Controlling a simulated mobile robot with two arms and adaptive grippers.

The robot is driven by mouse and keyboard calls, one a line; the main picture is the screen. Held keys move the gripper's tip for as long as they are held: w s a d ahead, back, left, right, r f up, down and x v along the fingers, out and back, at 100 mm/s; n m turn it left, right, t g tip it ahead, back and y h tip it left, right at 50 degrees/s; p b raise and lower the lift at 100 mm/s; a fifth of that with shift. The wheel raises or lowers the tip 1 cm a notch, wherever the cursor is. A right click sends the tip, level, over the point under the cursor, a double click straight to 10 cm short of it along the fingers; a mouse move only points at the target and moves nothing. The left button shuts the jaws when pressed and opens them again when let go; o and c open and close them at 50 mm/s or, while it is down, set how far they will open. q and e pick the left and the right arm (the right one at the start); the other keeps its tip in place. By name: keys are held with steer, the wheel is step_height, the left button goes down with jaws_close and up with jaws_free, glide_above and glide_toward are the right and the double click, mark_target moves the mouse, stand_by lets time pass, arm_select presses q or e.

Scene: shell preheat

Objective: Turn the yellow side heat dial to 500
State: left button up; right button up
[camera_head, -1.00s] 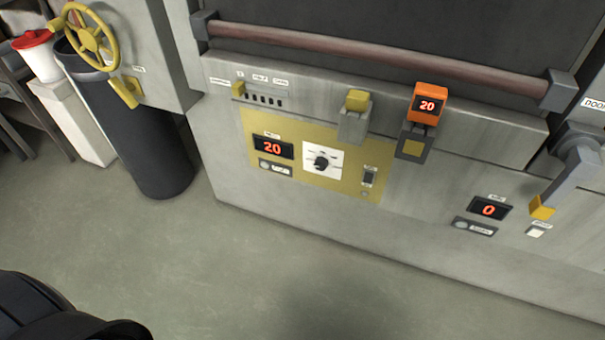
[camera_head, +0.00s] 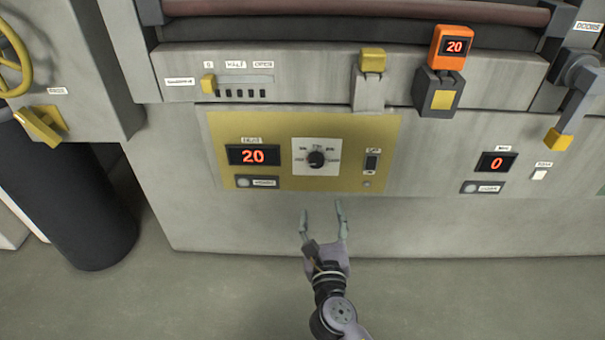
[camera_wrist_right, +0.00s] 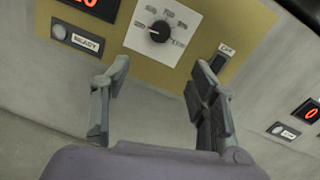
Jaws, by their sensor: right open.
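The heat dial is a black knob (camera_head: 316,158) on a white scale plate, set in the yellow panel (camera_head: 384,140) on the front of the grey machine. A red display (camera_head: 253,155) left of it reads 20. The knob also shows in the right wrist view (camera_wrist_right: 160,31), ahead of the fingers. My right gripper (camera_head: 322,204) is open and empty, just below the dial in the head view and not touching it. My left gripper is not in view.
A yellow slider (camera_head: 208,84), a yellow-topped bracket (camera_head: 372,62) and an orange display (camera_head: 452,47) reading 20 sit above the panel. A switch (camera_head: 372,162) is right of the dial. A yellow-tipped lever (camera_head: 558,139) hangs at right. Open floor lies in front.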

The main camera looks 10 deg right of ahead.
glide_toward(317, 164)
steer(key=b+x, duration=0.1)
steer(key=x, duration=0.5)
steer(key=shift+w+f+b, duration=0.15)
steer(key=shift+w+b, duration=0.15)
steer(key=shift+b, duration=0.05)
steer(key=shift+x, duration=0.8)
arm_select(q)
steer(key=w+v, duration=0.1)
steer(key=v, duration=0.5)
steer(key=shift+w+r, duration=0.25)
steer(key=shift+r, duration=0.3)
arm_select(e)
steer(key=c, duration=1.2)
